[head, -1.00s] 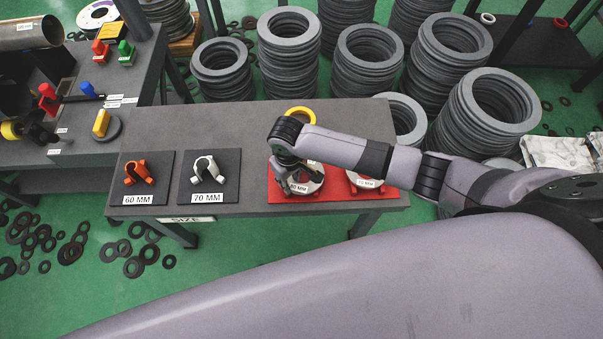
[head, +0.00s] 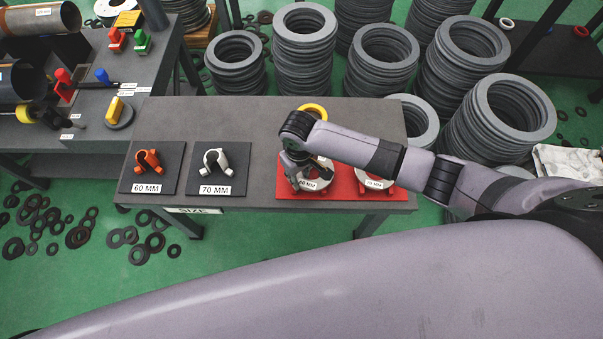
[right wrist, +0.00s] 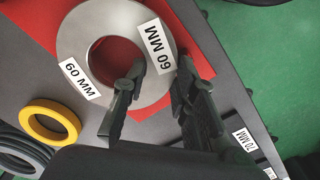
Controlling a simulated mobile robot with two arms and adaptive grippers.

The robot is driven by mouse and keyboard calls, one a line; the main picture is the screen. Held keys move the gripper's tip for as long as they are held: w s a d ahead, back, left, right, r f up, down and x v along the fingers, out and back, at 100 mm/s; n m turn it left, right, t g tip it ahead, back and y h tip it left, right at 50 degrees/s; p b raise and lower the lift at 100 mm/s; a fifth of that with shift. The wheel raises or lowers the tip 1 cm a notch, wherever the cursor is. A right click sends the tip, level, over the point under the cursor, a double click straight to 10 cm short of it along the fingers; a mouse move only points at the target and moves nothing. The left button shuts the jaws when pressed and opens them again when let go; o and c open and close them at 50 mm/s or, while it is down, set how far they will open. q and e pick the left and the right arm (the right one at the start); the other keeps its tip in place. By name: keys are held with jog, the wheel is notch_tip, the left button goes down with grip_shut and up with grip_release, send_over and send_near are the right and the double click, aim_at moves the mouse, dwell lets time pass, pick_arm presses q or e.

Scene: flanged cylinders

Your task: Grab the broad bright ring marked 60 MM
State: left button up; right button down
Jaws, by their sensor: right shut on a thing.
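The broad bright ring marked 60 MM (right wrist: 72,38) is silvery with white labels. In the head view the ring (head: 322,183) lies over the red mat (head: 341,190) at the table's right. My right gripper (head: 298,163) is over its left part, pointing down. In the right wrist view my right gripper (right wrist: 161,72) has one finger in the ring's hole and the other outside its rim, shut on the band between them. The fingers hide part of the band. I cannot tell whether the ring is clear of the mat. My left gripper is not in view.
A second ring marked 70 MM (head: 374,182) is just right on the red mat. A yellow ring (head: 313,110) lies behind. Orange (head: 149,163) and white (head: 216,164) clamps sit on dark pads at left. Grey ring stacks (head: 305,50) stand behind the table.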

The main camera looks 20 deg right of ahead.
notch_tip(320, 180, up, 20)
jog(key=p, duration=0.1)
jog(key=shift+f, duration=0.15)
jog(key=shift+w+a, duration=0.1)
